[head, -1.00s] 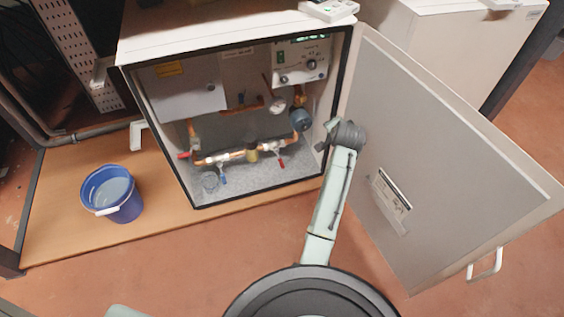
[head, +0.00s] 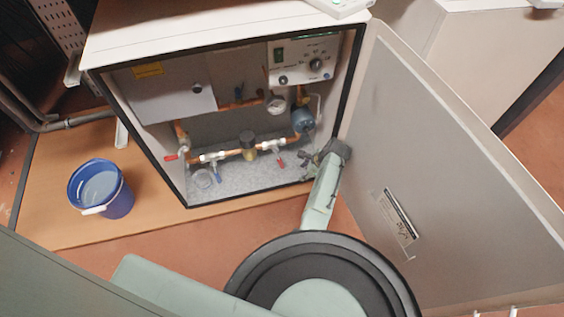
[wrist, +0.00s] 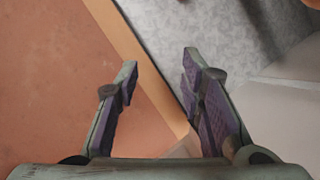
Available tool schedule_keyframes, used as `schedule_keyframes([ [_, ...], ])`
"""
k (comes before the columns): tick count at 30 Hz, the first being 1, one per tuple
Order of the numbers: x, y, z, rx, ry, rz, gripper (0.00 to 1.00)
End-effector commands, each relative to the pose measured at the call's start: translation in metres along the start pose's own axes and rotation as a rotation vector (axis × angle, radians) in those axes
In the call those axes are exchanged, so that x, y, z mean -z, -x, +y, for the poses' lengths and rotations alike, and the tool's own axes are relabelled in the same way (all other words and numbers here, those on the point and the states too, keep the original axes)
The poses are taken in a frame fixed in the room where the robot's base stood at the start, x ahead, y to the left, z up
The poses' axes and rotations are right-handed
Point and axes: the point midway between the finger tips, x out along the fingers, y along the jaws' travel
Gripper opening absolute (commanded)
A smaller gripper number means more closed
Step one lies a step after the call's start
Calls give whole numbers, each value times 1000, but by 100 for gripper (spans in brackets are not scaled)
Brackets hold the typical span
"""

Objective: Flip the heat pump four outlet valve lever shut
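The open heat pump cabinet (head: 230,42) holds copper pipework with several valve levers. A red lever (head: 281,163) hangs at the lower right of the pipe and a blue lever (head: 217,176) hangs further left. I see no label telling which is the outlet valve. My gripper (head: 312,158) is at the cabinet's lower right front edge, right of the nearer red lever. In the wrist view my gripper (wrist: 158,72) is open, with nothing between its fingers.
The cabinet door (head: 430,150) stands open close to the right of my arm. A blue bucket (head: 115,198) stands on the wooden board (head: 60,190) at left. The grey cabinet floor (wrist: 220,35) and the orange floor (wrist: 50,80) show in the wrist view.

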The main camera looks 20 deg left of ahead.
Motion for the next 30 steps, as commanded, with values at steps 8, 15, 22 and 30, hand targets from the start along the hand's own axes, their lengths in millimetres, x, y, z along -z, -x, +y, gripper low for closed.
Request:
schedule_keyframes([
  [8, -53, -30, -17, 1, 7, 0, 36],
  [15, -80, -58, -25, 1, 2, 1, 36],
  [22, -81, -80, -26, 2, 2, 1, 36],
  [30, -83, -88, -26, 2, 2, 1, 36],
])
